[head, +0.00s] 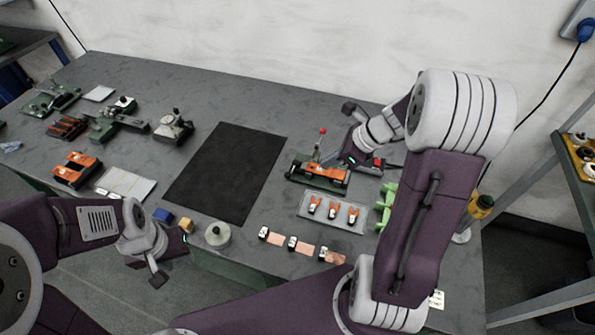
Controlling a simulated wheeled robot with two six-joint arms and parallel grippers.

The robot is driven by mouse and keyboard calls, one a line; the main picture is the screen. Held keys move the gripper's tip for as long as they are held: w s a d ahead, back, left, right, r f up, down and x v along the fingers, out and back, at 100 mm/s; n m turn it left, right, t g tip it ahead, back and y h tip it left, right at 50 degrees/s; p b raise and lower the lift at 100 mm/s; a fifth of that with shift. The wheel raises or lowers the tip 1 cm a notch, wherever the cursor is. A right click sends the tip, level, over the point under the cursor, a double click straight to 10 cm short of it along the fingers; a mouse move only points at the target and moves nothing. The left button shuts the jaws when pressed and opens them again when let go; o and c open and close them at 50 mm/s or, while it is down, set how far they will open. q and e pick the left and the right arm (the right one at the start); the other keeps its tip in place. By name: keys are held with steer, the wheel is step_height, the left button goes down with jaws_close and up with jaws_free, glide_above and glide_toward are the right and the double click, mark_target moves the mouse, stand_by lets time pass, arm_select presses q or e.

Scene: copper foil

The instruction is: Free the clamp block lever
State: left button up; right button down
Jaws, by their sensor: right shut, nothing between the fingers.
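The clamp block (318,173), green with an orange front, sits on the grey bench right of the black mat. Its lever (317,145) stands up from it, with a red knob (322,131) on top. My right gripper (345,159) is shut and empty, low beside the block's right end, just right of the lever. Whether it touches the block or lever cannot be told. My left gripper (186,239) is at the bench's front edge, left of a round pale spool; its fingers are too small to read.
A clear tray (309,211) with several orange-and-white clips lies in front of the block. Copper foil strips (306,249) with small blocks lie along the front edge. Green pieces (386,205) stand to the right. The black mat (226,172) is bare.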

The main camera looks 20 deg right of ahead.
steer(key=f, duration=0.1)
steer(key=b, duration=0.2)
glide_toward(289, 179)
step_height(289, 179, down, 2)
steer(key=d, duration=0.1)
steer(key=shift+w+a+f, duration=0.3)
steer(key=shift+a, duration=0.2)
steer(key=shift+w+a+f, duration=0.25)
steer(key=shift+a, duration=0.25)
steer(key=shift+w+a+f, duration=0.3)
steer(key=shift+a, duration=0.2)
